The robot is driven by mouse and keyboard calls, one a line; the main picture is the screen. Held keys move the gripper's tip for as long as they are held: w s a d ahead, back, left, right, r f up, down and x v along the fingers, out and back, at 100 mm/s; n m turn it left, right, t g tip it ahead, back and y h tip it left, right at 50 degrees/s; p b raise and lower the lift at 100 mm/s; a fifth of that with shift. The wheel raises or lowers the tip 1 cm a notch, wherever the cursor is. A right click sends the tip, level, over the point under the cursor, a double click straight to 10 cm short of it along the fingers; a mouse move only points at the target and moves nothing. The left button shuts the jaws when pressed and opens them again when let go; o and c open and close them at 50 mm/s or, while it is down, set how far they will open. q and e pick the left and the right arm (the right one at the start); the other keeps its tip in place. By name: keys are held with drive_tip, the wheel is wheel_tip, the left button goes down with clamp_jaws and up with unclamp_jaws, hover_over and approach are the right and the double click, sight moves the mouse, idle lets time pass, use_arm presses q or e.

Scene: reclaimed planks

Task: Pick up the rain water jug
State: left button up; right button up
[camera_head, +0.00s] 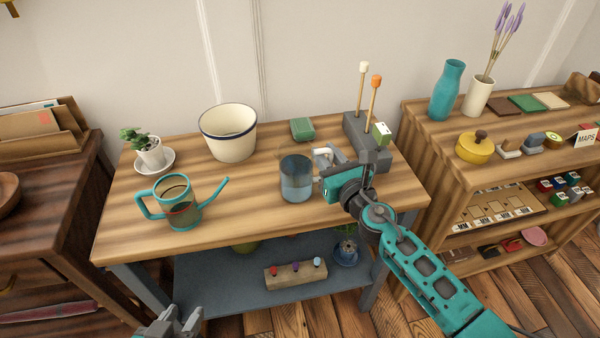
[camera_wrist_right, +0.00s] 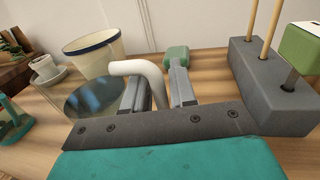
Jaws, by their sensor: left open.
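The jug (camera_head: 296,180) is a clear, blue-grey vessel with liquid inside, standing upright on the wooden bench top. Its curved white handle (camera_wrist_right: 136,68) faces my right gripper (camera_head: 325,158). In the right wrist view the handle runs down between the two grey fingers of my right gripper (camera_wrist_right: 158,92); the gap is narrow and I cannot tell whether they press on it. The jug's body (camera_wrist_right: 95,95) is partly hidden by the left finger there. My left gripper (camera_head: 172,322) is open and empty, low at the bottom edge, in front of the bench.
A teal-trimmed watering can (camera_head: 178,208) stands left of the jug. A cream pot (camera_head: 228,140), a potted plant (camera_head: 150,156) and a green block (camera_head: 302,129) stand behind. A grey holder with sticks (camera_head: 366,145) is close right of my right gripper. The front middle bench top is clear.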

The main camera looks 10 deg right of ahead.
drive_tip(key=shift+w, duration=0.2)
drive_tip(key=shift+c, duration=0.4)
clamp_jaws()
drive_tip(key=shift+r, duration=0.1)
